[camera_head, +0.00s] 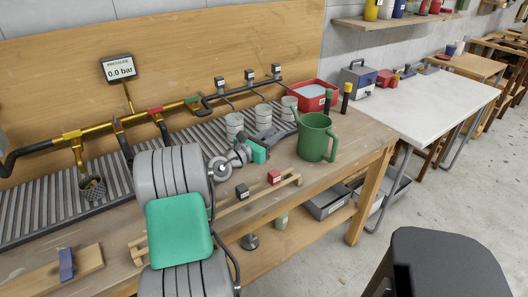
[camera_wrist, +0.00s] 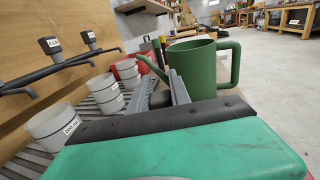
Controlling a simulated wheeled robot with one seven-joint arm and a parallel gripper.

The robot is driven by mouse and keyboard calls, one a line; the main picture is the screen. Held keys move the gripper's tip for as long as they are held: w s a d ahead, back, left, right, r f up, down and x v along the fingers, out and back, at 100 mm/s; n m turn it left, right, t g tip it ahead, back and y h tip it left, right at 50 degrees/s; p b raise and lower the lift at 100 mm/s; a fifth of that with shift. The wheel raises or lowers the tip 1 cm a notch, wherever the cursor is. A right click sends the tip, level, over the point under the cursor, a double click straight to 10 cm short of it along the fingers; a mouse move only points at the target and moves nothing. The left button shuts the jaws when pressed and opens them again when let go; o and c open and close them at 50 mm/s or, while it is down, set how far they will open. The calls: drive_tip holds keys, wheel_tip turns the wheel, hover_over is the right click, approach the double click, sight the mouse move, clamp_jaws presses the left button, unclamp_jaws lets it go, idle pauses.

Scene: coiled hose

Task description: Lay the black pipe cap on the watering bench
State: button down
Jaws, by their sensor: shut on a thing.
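My gripper (camera_head: 268,135) is over the slatted part of the watering bench (camera_head: 340,160), between the white pots and the green watering can. In the wrist view its two grey fingers (camera_wrist: 166,92) are shut on a small dark piece (camera_wrist: 160,99). This piece looks like the black pipe cap, but the fingers hide most of it. I cannot tell whether it touches the bench. The wooden bench runs along the wall, with metal slats at the back and a bare wooden front strip.
The green watering can (camera_head: 316,138) stands just right of my gripper. White pots (camera_head: 234,125) stand to its left. A wooden rail (camera_head: 228,208) with small black and red blocks lies in front. A red tray (camera_head: 312,95) is behind. Bare wood shows at the bench's right front.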

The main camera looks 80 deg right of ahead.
drive_tip(key=f, duration=0.2)
drive_tip(key=w+f, duration=0.1)
drive_tip(key=w+f+b, duration=0.1)
drive_tip(key=f, duration=0.1)
drive_tip(key=shift+d+f, duration=0.3)
drive_tip(key=shift+d, duration=0.05)
drive_tip(key=shift+r, duration=0.1)
drive_tip(key=c, duration=1.2)
unclamp_jaws()
